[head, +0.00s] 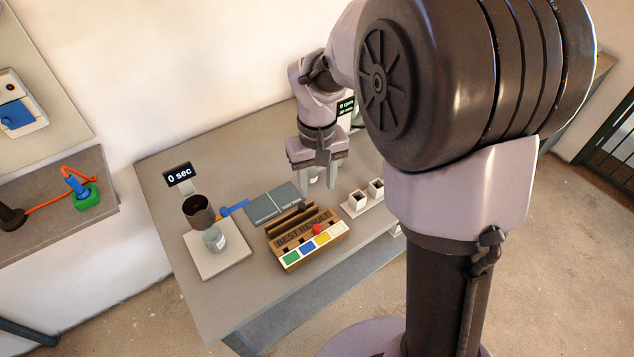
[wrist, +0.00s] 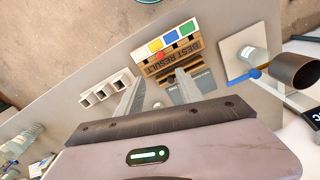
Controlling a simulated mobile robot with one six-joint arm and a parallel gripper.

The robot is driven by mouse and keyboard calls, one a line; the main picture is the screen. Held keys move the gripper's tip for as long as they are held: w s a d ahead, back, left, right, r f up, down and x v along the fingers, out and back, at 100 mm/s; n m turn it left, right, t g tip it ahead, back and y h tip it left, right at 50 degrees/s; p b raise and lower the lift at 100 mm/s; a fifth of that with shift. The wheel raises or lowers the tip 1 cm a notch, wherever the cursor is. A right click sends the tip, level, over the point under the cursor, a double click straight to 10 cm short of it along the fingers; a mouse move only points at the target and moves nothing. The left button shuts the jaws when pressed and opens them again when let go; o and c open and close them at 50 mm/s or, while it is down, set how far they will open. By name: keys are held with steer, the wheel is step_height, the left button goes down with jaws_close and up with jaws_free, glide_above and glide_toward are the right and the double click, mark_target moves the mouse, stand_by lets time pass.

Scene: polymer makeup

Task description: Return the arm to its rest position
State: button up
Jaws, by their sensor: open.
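My arm reaches over the grey table (head: 160,150) from the right in the head view. My gripper (head: 318,185) hangs above the table, fingers pointing down. It also shows in the wrist view (wrist: 158,88), where its two fingers are apart with nothing between them. A glass vessel stands partly hidden behind the fingers in the head view; I cannot tell if they touch it.
A wooden "BEST RESULT" holder (head: 305,240) with coloured squares stands in front of my gripper. Left are a white plate (head: 205,262) with a glass jar (head: 214,238) and a dark cup (head: 198,212). Grey panels (head: 272,203) lie behind.

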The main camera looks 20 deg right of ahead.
steer(key=s+a+r+m+t+y, duration=0.1)
steer(key=s+a+r+m+t, duration=0.1)
steer(key=s+r, duration=0.3)
steer(key=s+a+r+m+t+y+b, duration=0.1)
steer(key=s+r, duration=0.5)
steer(key=s, duration=0.8)
steer(key=a+m+t, duration=0.1)
steer(key=m+t, duration=0.1)
steer(key=shift+t, duration=0.4)
